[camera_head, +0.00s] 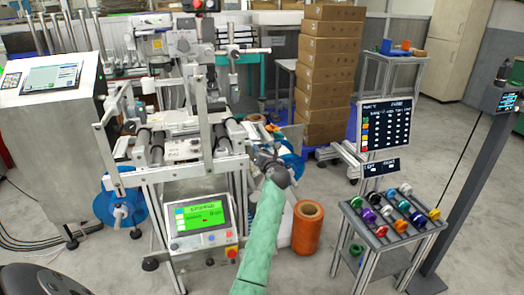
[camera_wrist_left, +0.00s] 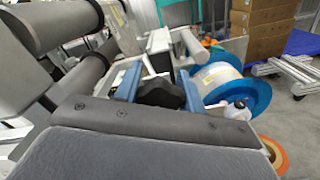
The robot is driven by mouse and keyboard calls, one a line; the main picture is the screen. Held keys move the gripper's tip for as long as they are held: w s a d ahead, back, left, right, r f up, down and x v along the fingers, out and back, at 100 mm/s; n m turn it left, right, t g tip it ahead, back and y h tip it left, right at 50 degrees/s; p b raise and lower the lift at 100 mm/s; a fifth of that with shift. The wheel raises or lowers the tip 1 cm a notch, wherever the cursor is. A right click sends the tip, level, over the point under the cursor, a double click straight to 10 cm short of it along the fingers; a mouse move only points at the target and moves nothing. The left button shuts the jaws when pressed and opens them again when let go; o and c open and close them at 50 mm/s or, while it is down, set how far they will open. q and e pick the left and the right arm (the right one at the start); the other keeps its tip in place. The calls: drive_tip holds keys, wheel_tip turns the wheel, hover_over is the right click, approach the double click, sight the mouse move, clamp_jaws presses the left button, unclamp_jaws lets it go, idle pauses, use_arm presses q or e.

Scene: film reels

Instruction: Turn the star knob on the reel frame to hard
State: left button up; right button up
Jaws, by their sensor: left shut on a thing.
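The reel frame (camera_head: 195,160) is a metal machine with rollers at the left of the head view. My left gripper (camera_head: 262,158) is at its right side, at the end of my green-sleeved arm. In the left wrist view my left gripper (camera_wrist_left: 158,86) has its two blue fingers on either side of the dark star knob (camera_wrist_left: 160,94) and is shut on it. The gripper and wrist hide the knob in the head view. Any hard marking at the knob cannot be read. My right gripper is not in view.
A blue-flanged reel (camera_wrist_left: 222,85) is close to the right of the gripper. An orange roll (camera_head: 307,228) stands on the floor. A green-lit screen (camera_head: 198,217) is on the frame's front. A rack with coloured spools (camera_head: 385,235) stands right, stacked boxes (camera_head: 328,75) behind.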

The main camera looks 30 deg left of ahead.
use_arm(q)
drive_tip(key=shift+d+f, duration=0.1)
idle(0.4)
drive_tip(key=o, duration=1)
drive_tip(key=v, duration=0.7)
drive_tip(key=shift+s+d, duration=0.25)
drive_tip(key=shift+s, duration=0.05)
